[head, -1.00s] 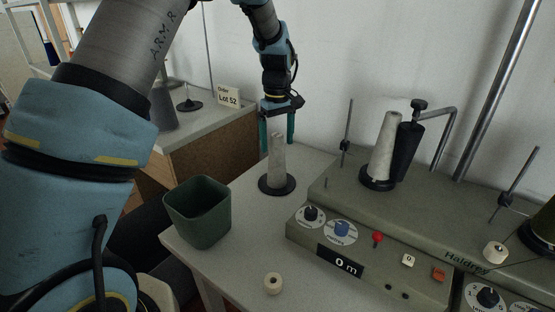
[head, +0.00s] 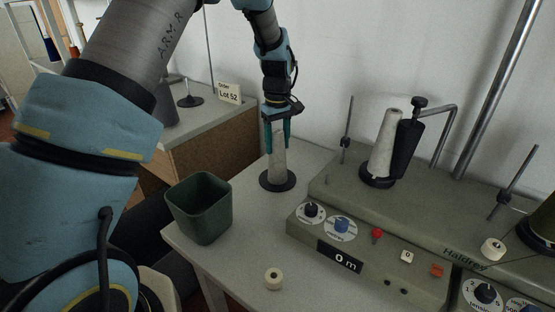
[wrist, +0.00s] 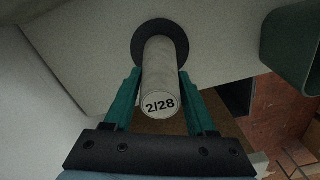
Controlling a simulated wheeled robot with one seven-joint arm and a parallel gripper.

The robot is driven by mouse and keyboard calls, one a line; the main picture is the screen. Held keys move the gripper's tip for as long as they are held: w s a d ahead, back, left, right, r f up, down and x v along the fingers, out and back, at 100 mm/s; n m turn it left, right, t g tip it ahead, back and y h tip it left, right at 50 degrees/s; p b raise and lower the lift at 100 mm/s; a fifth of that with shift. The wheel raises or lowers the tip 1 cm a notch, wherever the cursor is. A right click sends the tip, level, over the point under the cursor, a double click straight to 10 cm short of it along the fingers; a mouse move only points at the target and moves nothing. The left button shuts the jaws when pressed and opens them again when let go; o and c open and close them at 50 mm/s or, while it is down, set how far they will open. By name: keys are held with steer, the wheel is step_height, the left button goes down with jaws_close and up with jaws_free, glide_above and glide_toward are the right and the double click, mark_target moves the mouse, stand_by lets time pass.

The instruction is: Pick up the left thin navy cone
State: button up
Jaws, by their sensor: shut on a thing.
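A slim pale grey cone (head: 279,170) stands upright on a dark round base (head: 265,183) on the table. My gripper (head: 278,146) points down and is shut on this cone, with one teal finger on each side. In the wrist view my gripper (wrist: 160,76) straddles the cone (wrist: 160,80), whose top end is marked "2/28". The held cone looks pale grey, not navy. A small dark blue thing (head: 52,48) shows at the far upper left; I cannot tell whether it is a cone.
A dark green bin (head: 200,212) stands left of the held cone. A small cream spool (head: 273,279) lies at the front. A "Lot 52" card (head: 229,93) stands behind.

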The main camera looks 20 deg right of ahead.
jaws_close()
step_height(320, 180, up, 13)
steer(key=shift+f, duration=0.1)
steer(key=shift+r+p, duration=0.65)
steer(key=shift+r, duration=0.1)
stand_by(0.4)
